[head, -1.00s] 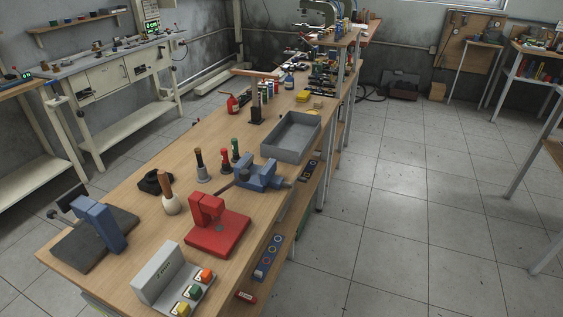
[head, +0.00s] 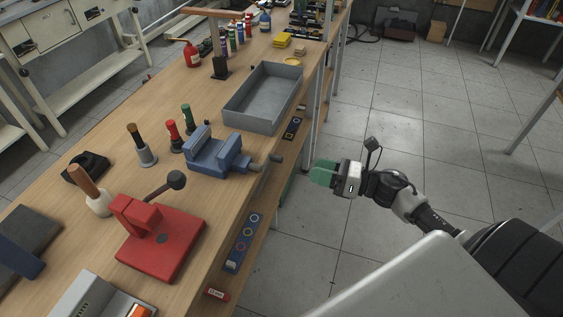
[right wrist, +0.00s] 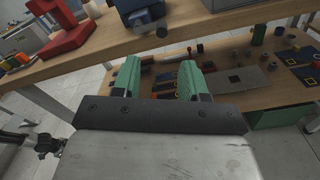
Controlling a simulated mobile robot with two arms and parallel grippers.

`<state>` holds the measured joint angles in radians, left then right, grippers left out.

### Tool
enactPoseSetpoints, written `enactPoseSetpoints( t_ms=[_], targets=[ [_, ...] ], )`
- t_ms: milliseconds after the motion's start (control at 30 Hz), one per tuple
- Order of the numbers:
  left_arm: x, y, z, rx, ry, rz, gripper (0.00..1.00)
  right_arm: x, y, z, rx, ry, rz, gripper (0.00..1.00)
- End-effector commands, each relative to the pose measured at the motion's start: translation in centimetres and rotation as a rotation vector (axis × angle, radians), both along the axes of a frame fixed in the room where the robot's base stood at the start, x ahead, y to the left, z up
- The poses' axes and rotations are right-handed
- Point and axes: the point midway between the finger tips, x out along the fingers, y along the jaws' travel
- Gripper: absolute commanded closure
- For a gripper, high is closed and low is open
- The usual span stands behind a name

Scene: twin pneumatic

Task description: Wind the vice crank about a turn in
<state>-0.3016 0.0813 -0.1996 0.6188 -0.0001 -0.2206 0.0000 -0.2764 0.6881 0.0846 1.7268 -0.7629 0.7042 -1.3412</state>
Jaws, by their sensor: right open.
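The blue vice (head: 216,152) sits at the right edge of the wooden bench, between the grey tray and the red tool. Its crank (head: 273,159) sticks out to the right past the bench edge and ends in a dark knob. My right gripper (head: 318,174) is to the right of the crank, apart from it, over the floor. In the right wrist view its green fingers (right wrist: 158,80) are spread with nothing between them. The vice (right wrist: 140,12) is at the top of that view, beyond the fingertips. My left gripper is not in view.
A red press-like tool (head: 160,240) with a black-knobbed lever stands in front of the vice. An empty grey tray (head: 264,97) is behind it. A lower shelf (head: 254,222) holds small parts under the bench edge.

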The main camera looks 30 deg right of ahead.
Motion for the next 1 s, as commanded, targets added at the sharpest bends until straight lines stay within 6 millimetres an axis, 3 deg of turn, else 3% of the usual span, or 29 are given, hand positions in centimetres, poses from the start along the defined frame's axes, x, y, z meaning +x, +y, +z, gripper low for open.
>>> enactPoseSetpoints(
  t_ms=[500, 967, 1000],
  targets=[
    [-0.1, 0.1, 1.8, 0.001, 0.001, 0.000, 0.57, 6.6, 5.8, 0.2, 0.007, 0.001, -0.005, 0.57],
    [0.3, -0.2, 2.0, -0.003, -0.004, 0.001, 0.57, 7.6, 6.7, 0.0, 0.005, 0.004, -0.004, 0.57],
    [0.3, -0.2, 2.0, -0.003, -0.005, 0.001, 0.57, 7.6, 6.7, 0.0, 0.005, 0.004, -0.004, 0.61]
  ],
)
